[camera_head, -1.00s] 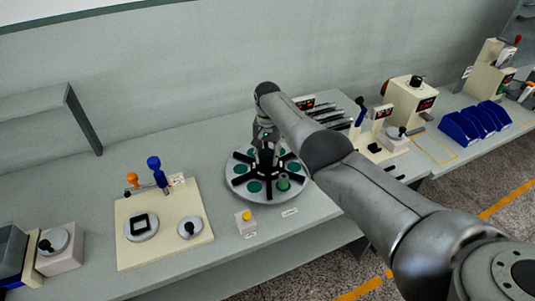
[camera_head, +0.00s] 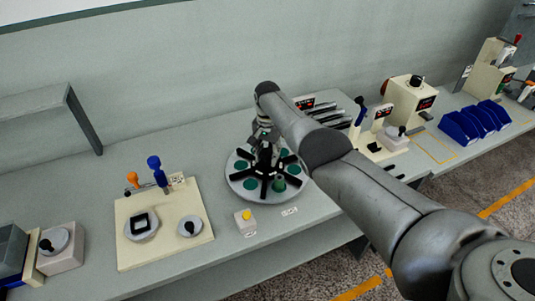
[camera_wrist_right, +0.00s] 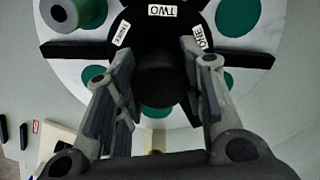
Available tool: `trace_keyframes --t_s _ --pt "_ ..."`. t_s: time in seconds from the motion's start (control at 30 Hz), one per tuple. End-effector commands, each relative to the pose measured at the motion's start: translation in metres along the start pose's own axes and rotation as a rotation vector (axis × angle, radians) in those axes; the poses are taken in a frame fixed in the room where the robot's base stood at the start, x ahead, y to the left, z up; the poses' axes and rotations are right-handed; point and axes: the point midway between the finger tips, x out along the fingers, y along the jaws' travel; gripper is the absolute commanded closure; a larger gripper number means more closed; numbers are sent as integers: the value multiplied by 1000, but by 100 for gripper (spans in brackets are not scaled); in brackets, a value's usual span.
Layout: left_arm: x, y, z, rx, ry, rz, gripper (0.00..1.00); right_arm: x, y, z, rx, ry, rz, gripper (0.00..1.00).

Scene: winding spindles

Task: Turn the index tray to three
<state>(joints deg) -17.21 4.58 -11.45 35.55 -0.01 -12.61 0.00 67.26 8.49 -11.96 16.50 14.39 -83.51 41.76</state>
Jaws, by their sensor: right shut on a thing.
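The index tray (camera_head: 246,193) is a round pale disc with green round pockets and black spokes, at the middle of the bench in the head view. My right gripper (camera_head: 264,143) is over its centre, pointing down. In the right wrist view its fingers (camera_wrist_right: 160,75) are shut on the black centre knob (camera_wrist_right: 165,85). Labels TWO (camera_wrist_right: 173,11), THREE (camera_wrist_right: 122,33) and ONE (camera_wrist_right: 200,37) show on the black hub. A green hollow spindle (camera_wrist_right: 77,14) stands on the tray near the rim. The gripper hides part of the hub. My left gripper is out of view.
A yellow button box (camera_head: 245,221) stands in front of the tray. A cream board (camera_head: 164,224) with blue and orange handles lies to the left. Dark rods (camera_head: 322,112) and other stations stand to the right, partly behind my right arm.

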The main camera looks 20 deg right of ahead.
Motion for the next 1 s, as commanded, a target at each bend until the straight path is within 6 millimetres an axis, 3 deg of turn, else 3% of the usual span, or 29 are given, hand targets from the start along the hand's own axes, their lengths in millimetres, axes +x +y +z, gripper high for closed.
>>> trace_keyframes --t_s 0.07,0.1,0.27,0.73,0.93,1.0 --pt "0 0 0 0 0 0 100 -3 -1 -2 -1 7 -4 100" --pt "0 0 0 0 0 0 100 -3 -1 -2 -1 7 -4 62" --pt "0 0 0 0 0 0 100 -2 -1 -1 -1 4 -2 41" --pt "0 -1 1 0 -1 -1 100 -6 -1 -1 -1 2 -2 41" --pt "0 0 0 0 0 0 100 -24 0 -1 -2 4 -3 41" --pt "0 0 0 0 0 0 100 -39 -1 -2 -2 6 -6 41"
